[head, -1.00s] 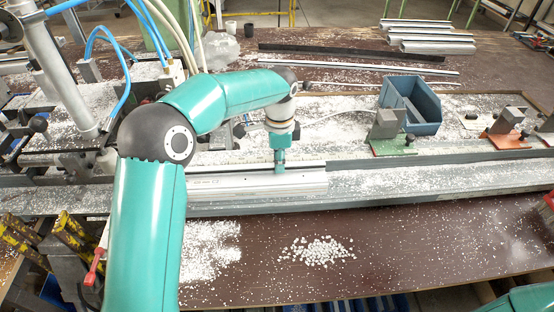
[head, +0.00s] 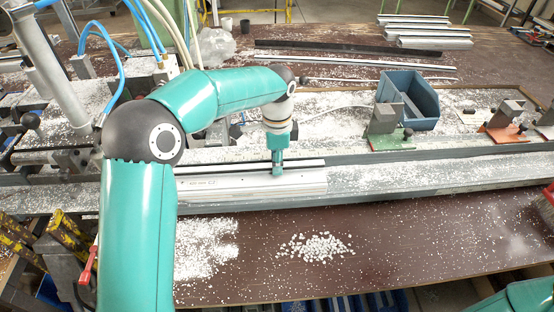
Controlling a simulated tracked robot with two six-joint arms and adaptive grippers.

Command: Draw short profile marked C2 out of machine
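A short silver profile (head: 255,186) lies lengthwise along the grey rail of the bench, its right end free and its left part hidden behind my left arm. Small print shows on its face, too small to read as C2. My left gripper (head: 277,171) points straight down at the back upper edge of the profile, right of its middle. The fingertips seem to touch it; I see them side-on and cannot tell whether they grip. The machine (head: 70,130), with clamps and blue hoses, stands at the left. My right gripper is out of view; only part of that arm shows at bottom right.
The rail (head: 440,177) runs clear to the right, dusted with white chips. Behind it stand a blue bin (head: 424,104), a clamp block on a green plate (head: 392,140) and one on an orange plate (head: 507,134). A chip pile (head: 315,246) lies in front.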

